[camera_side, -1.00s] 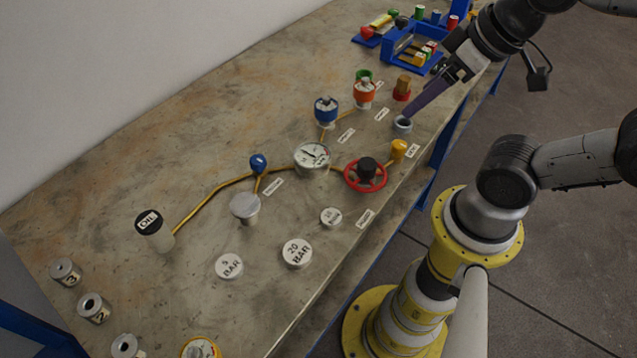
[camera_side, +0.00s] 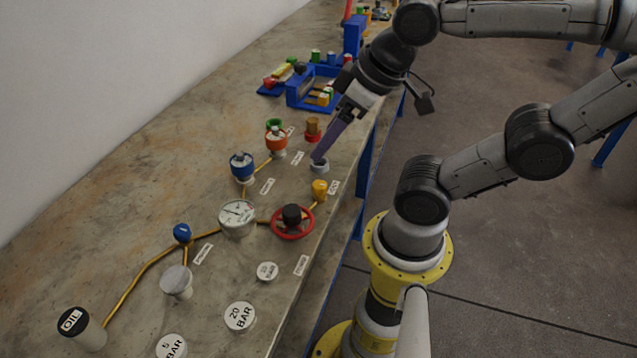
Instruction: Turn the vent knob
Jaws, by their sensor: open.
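No label reads clearly enough to say which part is the vent knob. Small knobs on the workbench include a yellow one (camera_side: 319,189) by the right edge, a blue one (camera_side: 182,232) on the yellow pipe, and a black one (camera_side: 291,213) above a red handwheel (camera_side: 280,236). My gripper (camera_side: 319,158) reaches down from the upper right with long purple fingers. Its tips are at a small grey ring-shaped fitting (camera_side: 320,168), just behind the yellow knob. The fingers overlap in this view, so the gap between them is hidden. I cannot tell whether they touch the fitting.
Blue-topped (camera_side: 242,166) and orange-topped (camera_side: 276,141) vessels stand left of my gripper, with a red-based brown knob (camera_side: 313,130) close by. A pressure gauge (camera_side: 237,218) sits mid-bench. Blue racks (camera_side: 300,92) stand behind. Loose round weights (camera_side: 240,317) lie in front.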

